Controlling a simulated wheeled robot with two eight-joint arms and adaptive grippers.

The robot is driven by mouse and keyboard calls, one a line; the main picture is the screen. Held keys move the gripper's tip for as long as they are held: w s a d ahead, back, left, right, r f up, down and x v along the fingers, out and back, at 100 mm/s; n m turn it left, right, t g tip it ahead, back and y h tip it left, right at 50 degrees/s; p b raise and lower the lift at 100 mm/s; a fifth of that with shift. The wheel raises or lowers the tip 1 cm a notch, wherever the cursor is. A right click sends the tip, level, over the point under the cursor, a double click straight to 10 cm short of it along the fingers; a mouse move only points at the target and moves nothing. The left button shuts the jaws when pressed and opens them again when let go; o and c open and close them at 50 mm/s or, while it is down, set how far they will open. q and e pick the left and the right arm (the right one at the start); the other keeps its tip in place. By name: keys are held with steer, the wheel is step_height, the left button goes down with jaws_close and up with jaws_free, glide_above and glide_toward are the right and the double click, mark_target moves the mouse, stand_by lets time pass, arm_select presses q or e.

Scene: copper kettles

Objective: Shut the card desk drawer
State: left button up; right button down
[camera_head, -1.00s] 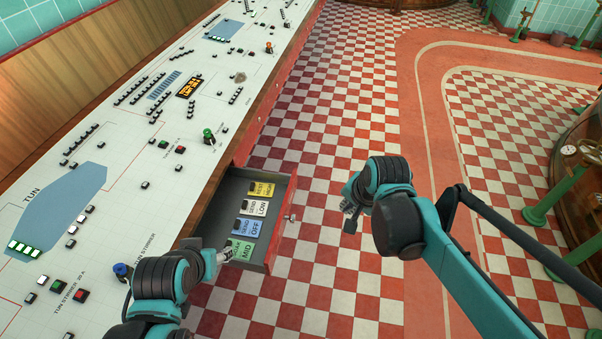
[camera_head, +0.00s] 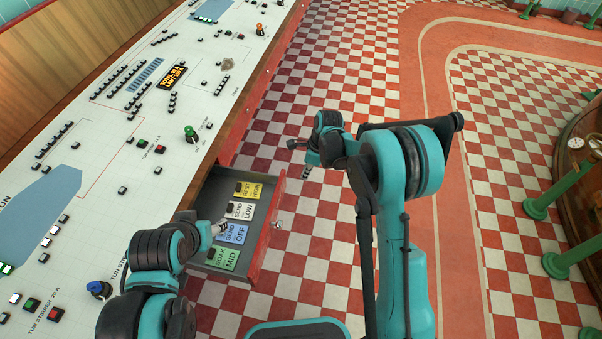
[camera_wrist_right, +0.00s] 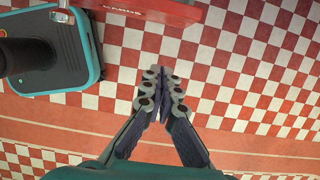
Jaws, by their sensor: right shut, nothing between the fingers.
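The card drawer (camera_head: 256,262) is pulled out of the desk's right side. Its red front with a round knob (camera_head: 277,224) faces right, and part of the red front labelled "CARDS" (camera_wrist_right: 138,7) shows in the right wrist view. Inside lie yellow, white, blue and green cards (camera_head: 222,258). My left gripper (camera_head: 219,227) is over the drawer's desk side, near the white and blue cards; its fingers are too small to read. My right gripper (camera_head: 296,143) is shut and empty, beyond the drawer and over the floor; its closed fingers show in the right wrist view (camera_wrist_right: 163,80).
The long control desk (camera_head: 110,215) with buttons, knobs and a lit display fills the left. Checkered floor (camera_head: 330,245) lies clear to the right of the drawer. Green posts (camera_head: 572,258) and a round vessel (camera_head: 585,150) stand at far right.

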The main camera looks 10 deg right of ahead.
arm_select(q)
steer(key=shift+f+b, duration=1.85)
steer(key=shift+f, duration=0.25)
arm_select(e)
steer(key=w+a+f, duration=0.2)
steer(key=a+f, duration=0.3)
steer(key=f, duration=0.2)
steer(key=shift+a+f, duration=0.3)
steer(key=shift+f, duration=0.1)
